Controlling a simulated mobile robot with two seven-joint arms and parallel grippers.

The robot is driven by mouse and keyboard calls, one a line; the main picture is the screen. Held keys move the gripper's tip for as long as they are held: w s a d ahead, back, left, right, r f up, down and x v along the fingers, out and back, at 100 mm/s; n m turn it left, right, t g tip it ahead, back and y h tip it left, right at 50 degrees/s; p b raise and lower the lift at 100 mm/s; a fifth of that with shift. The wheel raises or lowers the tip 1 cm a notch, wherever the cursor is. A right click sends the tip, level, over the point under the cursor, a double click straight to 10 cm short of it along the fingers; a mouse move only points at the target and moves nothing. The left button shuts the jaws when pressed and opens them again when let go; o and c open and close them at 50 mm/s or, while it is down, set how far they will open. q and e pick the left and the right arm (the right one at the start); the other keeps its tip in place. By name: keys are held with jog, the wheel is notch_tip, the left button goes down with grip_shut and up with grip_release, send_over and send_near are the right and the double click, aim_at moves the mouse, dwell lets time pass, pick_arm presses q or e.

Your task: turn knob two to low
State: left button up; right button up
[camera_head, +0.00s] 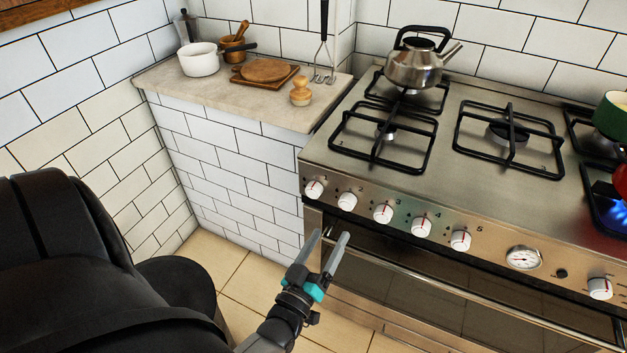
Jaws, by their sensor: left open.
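The stove's front panel carries a row of white knobs with red marks. Knob two (347,201) is the second from the left, with a small number beside it; its exact setting is too small to read. Knob one (314,188) is to its left and knob three (383,213) to its right. My left gripper (331,236) is open and empty, its two grey fingers pointing up just below knob two in the picture, apart from it. My right gripper is not in view.
The oven door handle (440,282) runs below the knobs. A steel kettle (416,68) stands on the back left burner. A blue flame (617,212) burns at far right, near a red pot (620,180). A counter (210,92) with a white pan (199,60) is at left.

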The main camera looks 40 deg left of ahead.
pick_arm(q)
jog(key=v, duration=0.6)
jog(key=shift+s+p, duration=0.3)
jog(key=shift+s, duration=0.1)
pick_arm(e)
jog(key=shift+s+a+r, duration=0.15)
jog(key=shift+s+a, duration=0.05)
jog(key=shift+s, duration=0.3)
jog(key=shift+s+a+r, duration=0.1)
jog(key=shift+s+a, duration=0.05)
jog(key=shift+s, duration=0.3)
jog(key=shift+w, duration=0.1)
